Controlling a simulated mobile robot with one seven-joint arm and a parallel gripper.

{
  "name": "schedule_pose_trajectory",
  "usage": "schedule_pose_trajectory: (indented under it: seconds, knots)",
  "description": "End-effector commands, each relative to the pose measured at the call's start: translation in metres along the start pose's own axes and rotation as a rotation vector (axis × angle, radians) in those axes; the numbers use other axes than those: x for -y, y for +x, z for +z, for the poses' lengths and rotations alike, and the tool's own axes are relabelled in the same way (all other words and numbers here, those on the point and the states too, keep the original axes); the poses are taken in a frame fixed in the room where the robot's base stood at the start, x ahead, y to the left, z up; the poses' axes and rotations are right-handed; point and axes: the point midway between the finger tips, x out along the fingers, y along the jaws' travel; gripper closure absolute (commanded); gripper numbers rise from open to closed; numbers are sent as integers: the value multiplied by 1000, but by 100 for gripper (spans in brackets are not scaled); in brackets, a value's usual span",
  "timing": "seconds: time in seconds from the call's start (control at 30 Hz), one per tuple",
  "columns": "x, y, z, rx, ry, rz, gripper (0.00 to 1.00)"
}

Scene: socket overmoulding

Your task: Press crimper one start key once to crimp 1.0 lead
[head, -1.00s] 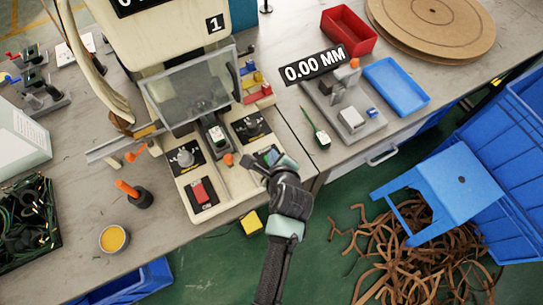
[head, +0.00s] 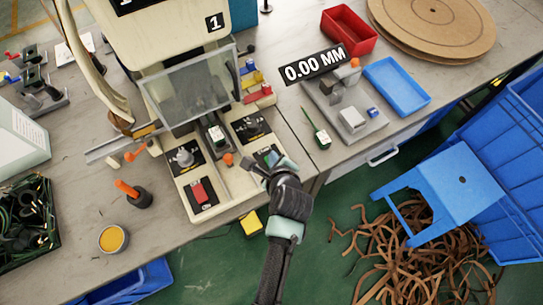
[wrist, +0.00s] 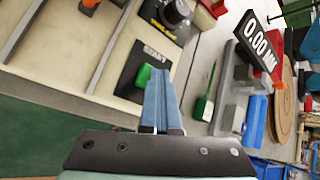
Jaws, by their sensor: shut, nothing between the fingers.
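Crimper one (head: 180,40) is the cream machine marked 1, with a clear guard (head: 195,85) in front. Its green start key (head: 267,154) sits on a black plate at the right front of the cream base. My gripper (head: 259,166) is at that key and partly covers it in the head view. In the wrist view the shut blue-grey fingers (wrist: 160,98) lie just beside the green key (wrist: 143,75); I cannot tell whether they touch it. The 1.0 lead cannot be made out for certain.
A red key (head: 200,192) and a grey knob (head: 184,157) are left on the base, another dial (head: 251,127) behind. A gauge reading 0.00 MM (head: 315,68), a blue tray (head: 397,86) and a red bin (head: 348,30) stand right. A blue stool (head: 440,190) stands on the floor.

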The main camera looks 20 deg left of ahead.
Motion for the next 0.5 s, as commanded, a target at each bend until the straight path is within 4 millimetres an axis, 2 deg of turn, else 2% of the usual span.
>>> schedule_pose_trajectory:
  seconds: [0.5]
  knots:
    - [6,-11,7,-2,0,4,100]
